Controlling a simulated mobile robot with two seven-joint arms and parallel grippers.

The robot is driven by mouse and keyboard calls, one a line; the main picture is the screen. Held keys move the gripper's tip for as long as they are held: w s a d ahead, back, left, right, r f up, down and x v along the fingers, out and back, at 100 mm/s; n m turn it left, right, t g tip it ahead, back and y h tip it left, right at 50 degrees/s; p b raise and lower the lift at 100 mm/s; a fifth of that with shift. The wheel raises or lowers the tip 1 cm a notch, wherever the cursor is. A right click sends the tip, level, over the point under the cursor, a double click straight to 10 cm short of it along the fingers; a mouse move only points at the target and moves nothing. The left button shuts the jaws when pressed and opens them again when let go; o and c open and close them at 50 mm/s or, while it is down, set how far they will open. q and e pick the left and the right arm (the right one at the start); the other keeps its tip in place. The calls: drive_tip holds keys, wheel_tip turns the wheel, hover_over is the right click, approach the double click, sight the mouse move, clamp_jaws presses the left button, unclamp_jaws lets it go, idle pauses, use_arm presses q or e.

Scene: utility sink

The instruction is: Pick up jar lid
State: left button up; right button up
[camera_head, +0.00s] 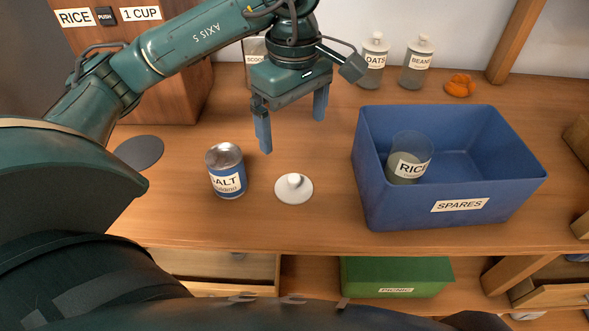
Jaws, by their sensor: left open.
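A white round jar lid (294,189) with a small knob on top lies flat on the wooden counter, just right of the salt can. My left gripper (293,134) is above and behind the lid, its two blue-grey fingers pointing down and spread apart. Nothing is between the fingers, and they do not touch the lid. My right gripper is not in view.
A blue and silver SALT can (227,172) stands close left of the lid. A blue SPARES bin (460,205) holding a RICE jar (408,160) stands to the right. OATS (374,62) and BEANS (417,63) jars stand behind. The counter's front strip is clear.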

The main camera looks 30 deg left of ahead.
use_arm(q)
hover_over(294, 178)
wheel_tip(294, 178, down, 7)
drive_tip(key=shift+w+a+r, duration=0.1)
drive_tip(key=shift+r, duration=0.05)
drive_tip(key=shift+f, duration=0.9)
wheel_tip(294, 178, down, 4)
drive_tip(key=shift+f+p, duration=0.2)
drive_tip(key=shift+p, duration=0.15)
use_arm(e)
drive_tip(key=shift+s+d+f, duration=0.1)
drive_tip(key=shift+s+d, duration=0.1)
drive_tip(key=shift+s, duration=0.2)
use_arm(q)
drive_tip(key=shift+c, duration=0.3)
